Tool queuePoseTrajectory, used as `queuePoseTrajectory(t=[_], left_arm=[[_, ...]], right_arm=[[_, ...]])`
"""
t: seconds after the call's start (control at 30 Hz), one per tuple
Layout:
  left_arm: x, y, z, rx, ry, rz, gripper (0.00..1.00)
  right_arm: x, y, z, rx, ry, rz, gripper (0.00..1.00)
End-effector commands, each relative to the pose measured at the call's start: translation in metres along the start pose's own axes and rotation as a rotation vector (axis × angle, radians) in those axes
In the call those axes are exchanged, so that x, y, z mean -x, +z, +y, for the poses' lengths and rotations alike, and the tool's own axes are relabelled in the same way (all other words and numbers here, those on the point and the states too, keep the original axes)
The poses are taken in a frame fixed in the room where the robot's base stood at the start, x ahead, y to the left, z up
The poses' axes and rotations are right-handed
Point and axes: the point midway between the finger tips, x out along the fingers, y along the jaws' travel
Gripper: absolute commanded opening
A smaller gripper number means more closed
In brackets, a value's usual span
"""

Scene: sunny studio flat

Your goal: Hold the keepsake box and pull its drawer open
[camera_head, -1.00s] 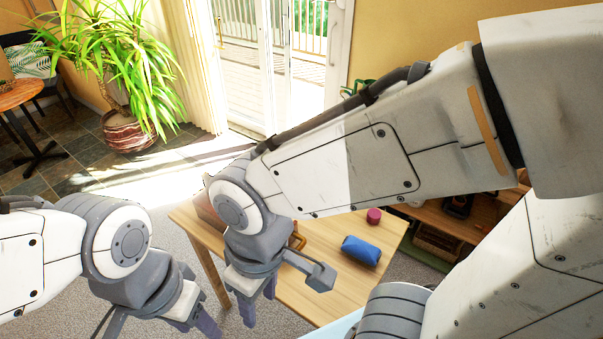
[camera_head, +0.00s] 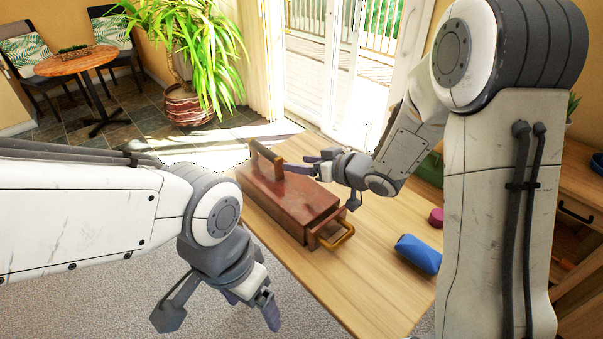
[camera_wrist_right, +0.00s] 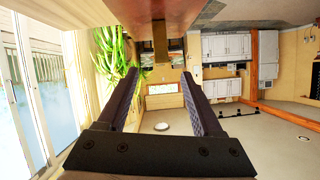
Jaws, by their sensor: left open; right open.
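The keepsake box (camera_head: 275,196), reddish-brown wood, sits on the wooden table with an upright handle (camera_head: 266,160) on its far end. Its drawer (camera_head: 326,229) is at the near right end, has a yellowish pull handle (camera_head: 338,238), and appears to stick out slightly. My right gripper (camera_head: 298,164) is open and empty just right of the upright handle, above the box. In the right wrist view, a brown upright piece, likely that handle (camera_wrist_right: 160,42), shows beyond the open fingers (camera_wrist_right: 160,88). My left gripper (camera_head: 252,304) is open and empty, in front of the table's left edge.
On the table (camera_head: 375,290), a blue rounded object (camera_head: 418,254) and a small magenta piece (camera_head: 436,217) lie right of the box. My right arm covers the table's right side. A wooden shelf unit (camera_head: 578,200) stands at right, a potted plant (camera_head: 188,104) at the back.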

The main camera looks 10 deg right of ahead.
Motion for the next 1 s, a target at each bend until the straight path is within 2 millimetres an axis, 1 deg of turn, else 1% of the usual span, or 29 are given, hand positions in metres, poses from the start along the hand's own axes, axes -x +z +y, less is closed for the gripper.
queuePoseTrajectory(t=[0.03, 0.13, 0.23, 0.5, 0.7, 0.83, 1.0], left_arm=[[-0.004, 0.000, 0.000, 0.000, 0.000, 0.000, 0.86], [-0.003, 0.000, 0.000, 0.000, 0.000, 0.001, 0.86], [-0.003, 0.000, 0.000, 0.000, 0.000, 0.001, 0.86], [-0.001, 0.000, 0.000, 0.000, 0.000, 0.001, 0.86], [0.001, 0.000, 0.000, 0.000, 0.000, 0.000, 0.86], [0.002, 0.000, 0.000, 0.000, 0.000, 0.000, 0.86], [0.002, 0.000, 0.000, 0.000, 0.000, 0.000, 0.86]], right_arm=[[-0.002, 0.003, 0.002, -0.010, -0.014, 0.014, 0.67], [-0.006, 0.002, 0.001, -0.016, -0.032, 0.027, 0.67], [-0.018, 0.001, 0.000, -0.015, -0.034, 0.028, 0.67], [-0.066, -0.001, -0.002, -0.013, -0.033, 0.027, 0.67], [-0.093, -0.002, -0.003, -0.012, -0.032, 0.027, 0.67], [-0.102, -0.002, -0.003, -0.013, -0.031, 0.028, 0.67], [-0.105, -0.002, -0.002, -0.014, -0.030, 0.028, 0.67]])
